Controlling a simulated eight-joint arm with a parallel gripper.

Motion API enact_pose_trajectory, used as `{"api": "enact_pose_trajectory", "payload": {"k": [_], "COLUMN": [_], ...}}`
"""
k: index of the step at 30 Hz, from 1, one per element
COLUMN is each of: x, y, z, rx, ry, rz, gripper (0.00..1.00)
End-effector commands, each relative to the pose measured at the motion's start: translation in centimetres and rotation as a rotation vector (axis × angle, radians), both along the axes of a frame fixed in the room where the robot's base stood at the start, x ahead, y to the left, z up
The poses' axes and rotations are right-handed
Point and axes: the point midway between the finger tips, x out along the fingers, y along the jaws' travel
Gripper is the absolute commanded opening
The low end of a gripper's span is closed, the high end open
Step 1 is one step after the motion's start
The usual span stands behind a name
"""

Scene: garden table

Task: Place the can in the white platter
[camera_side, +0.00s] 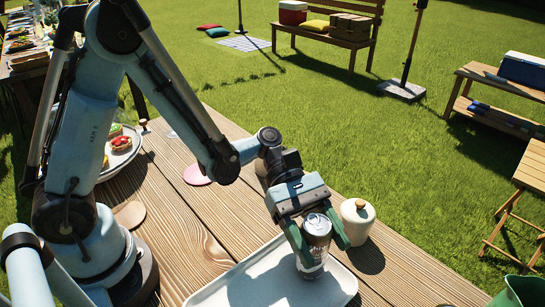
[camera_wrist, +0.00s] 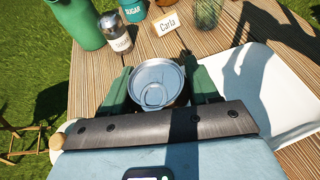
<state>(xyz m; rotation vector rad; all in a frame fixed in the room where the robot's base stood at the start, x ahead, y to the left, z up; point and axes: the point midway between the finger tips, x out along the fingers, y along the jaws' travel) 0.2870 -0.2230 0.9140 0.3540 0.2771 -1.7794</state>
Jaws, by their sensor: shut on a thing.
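The white platter (camera_side: 240,292) lies on the wooden table at the bottom of the side view. In the wrist view the platter (camera_wrist: 285,92) extends to the right of the fingers. The can's base overlaps the platter's far right part in the side view. I cannot tell whether it touches the platter.
A cream jar with a wooden lid (camera_side: 357,219) stands close to the right finger. The wrist view shows a green container (camera_wrist: 75,22), a sugar shaker (camera_wrist: 116,36), a teal sugar tin (camera_wrist: 132,10), a "Carla" card (camera_wrist: 166,24) and a glass (camera_wrist: 207,13) beyond the can.

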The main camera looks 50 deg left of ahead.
Motion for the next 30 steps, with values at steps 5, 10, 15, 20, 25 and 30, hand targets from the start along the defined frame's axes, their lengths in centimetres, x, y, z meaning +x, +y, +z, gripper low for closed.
{"api": "enact_pose_trajectory", "payload": {"k": [5,10,15,20,25,30], "x": [0.0,0.0,0.0,0.0,0.3,1.0], "y": [0.0,0.0,0.0,0.0,0.8,3.8], "z": [-0.2,-0.3,-0.3,-0.2,0.4,1.6], "rx": [-0.001,0.000,0.000,0.000,0.000,0.000], "ry": [0.000,0.000,0.000,0.000,0.001,0.000], "rz": [0.000,0.000,0.000,0.000,0.004,0.007], "gripper": [0.19,0.78,0.85,0.85,0.85,0.85]}}
